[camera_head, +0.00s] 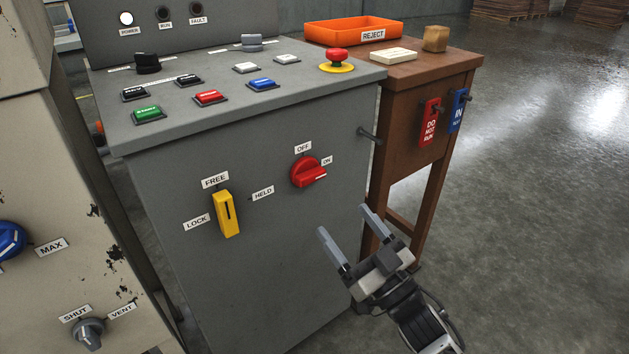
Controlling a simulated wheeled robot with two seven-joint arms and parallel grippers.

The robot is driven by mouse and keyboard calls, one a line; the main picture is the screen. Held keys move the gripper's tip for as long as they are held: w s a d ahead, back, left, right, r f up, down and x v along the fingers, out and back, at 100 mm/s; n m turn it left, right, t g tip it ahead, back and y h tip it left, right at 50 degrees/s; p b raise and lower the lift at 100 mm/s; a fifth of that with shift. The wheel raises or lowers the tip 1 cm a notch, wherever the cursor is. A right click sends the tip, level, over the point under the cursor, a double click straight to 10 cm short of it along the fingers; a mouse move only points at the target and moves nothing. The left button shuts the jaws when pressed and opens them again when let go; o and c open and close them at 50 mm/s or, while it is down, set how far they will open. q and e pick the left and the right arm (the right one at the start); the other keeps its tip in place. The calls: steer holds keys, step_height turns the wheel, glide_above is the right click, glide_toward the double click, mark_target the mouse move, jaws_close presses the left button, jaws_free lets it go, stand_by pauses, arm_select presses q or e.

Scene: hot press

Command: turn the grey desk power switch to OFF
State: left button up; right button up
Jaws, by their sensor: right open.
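The power switch (307,172) is a red rotary knob on the front face of the grey desk (262,262). Its white mark points right, on the side of the ON label (327,160). The OFF label (303,147) sits above the knob. My right gripper (343,219) is open and empty, in front of the desk, below and right of the knob in the picture and apart from it. Its two fingers point up and left toward the desk face. My left gripper is not in view.
A yellow lever (227,215) with FREE, LOCK and HELD labels is left of the switch. A dark peg (370,135) sticks out near the desk's right edge. A red emergency button (337,60) is on top. A brown table (405,170) with an orange reject tray (352,31) stands right.

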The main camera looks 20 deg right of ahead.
mark_target(314, 181)
steer(key=b+x, duration=0.1)
steer(key=x, duration=0.9)
steer(key=shift+w+r, duration=0.15)
steer(key=shift+w, duration=0.15)
steer(key=c, duration=1)
